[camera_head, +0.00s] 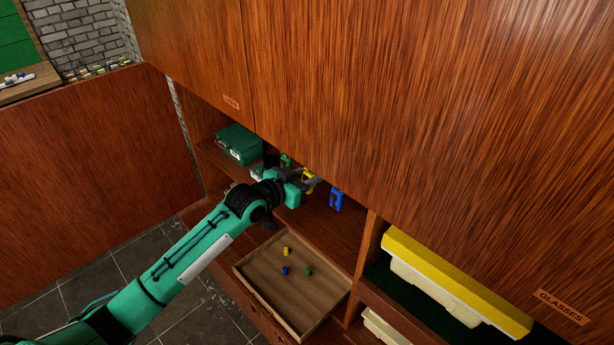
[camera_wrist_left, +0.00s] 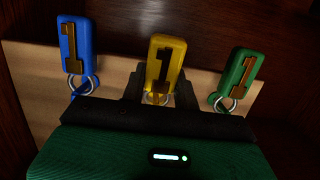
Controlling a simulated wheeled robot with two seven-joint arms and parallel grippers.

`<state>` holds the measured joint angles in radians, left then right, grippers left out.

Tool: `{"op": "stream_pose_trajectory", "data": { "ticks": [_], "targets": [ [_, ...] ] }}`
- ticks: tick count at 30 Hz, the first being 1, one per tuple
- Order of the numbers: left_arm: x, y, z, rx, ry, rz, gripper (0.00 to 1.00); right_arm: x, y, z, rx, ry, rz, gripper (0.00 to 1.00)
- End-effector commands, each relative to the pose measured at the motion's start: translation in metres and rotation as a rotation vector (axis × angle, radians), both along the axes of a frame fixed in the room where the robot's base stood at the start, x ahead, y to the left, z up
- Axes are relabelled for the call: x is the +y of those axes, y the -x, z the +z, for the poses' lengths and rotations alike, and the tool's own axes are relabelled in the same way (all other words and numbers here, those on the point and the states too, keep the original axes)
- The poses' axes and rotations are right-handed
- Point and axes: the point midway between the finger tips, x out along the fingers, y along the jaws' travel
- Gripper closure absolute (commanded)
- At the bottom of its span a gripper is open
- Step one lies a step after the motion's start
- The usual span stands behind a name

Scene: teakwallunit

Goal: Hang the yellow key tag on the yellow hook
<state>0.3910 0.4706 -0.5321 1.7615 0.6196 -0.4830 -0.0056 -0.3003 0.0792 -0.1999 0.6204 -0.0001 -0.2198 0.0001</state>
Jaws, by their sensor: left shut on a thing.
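My left gripper (camera_head: 306,183) reaches into the open niche of the wall unit. It is shut on the yellow key tag (camera_wrist_left: 166,62), holding it near its metal ring. I cannot clearly make out the yellow hook. My right gripper is not in view.
An open drawer (camera_head: 262,290) below holds small yellow (camera_head: 286,251), blue (camera_head: 284,271) and green (camera_head: 308,271) pieces. A green box (camera_head: 239,143) stands left in the niche. Large cabinet doors (camera_head: 400,90) hang above. A light panel (camera_wrist_left: 30,85) lies behind the tags.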

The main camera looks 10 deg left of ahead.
Motion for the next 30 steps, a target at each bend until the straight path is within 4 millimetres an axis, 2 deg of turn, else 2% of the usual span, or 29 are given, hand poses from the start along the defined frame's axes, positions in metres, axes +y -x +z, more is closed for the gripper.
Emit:
{"op": "stream_pose_trajectory", "data": {
  "ticks": [11, 12, 15, 25, 30],
  "targets": [
    [0.0, 0.0, 0.0, 0.0, 0.0, 0.0, 0.92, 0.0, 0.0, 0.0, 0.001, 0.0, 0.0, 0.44],
    [0.0, 0.0, 0.0, 0.0, 0.0, 0.0, 0.64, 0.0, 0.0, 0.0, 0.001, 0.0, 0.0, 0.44],
    [0.0, 0.0, 0.0, 0.0, 0.0, 0.0, 0.44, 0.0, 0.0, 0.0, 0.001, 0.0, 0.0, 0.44],
    [0.001, 0.002, 0.0, 0.0, 0.0, 0.0, 0.44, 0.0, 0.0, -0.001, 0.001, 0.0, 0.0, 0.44],
    [0.01, 0.015, 0.001, 0.001, -0.001, 0.0, 0.44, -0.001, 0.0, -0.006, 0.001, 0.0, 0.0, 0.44]
  ]
}}
